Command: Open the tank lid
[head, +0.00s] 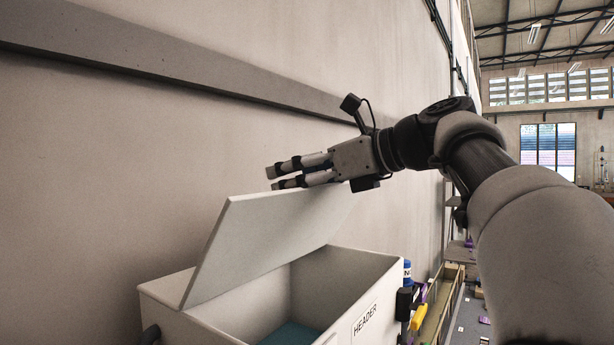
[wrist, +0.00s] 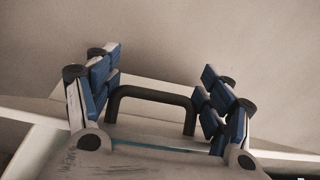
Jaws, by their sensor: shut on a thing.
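The white tank (head: 376,278), labelled "HEADER", stands against the wall, with blue-green water (head: 290,334) low inside. Its white lid (head: 262,240) is raised and tilted steeply, so the tank's mouth is open. My gripper (head: 272,179) is at the lid's upper edge, on the wall side. The handle is hidden in the head view behind the lid and fingers.
A concrete wall (head: 90,150) with a protruding ledge (head: 200,75) runs close behind the lid and gripper. Right of the tank are a blue-capped container (head: 407,270), a yellow object (head: 418,317) and a cluttered bench or rack. The space above the tank's mouth is clear.

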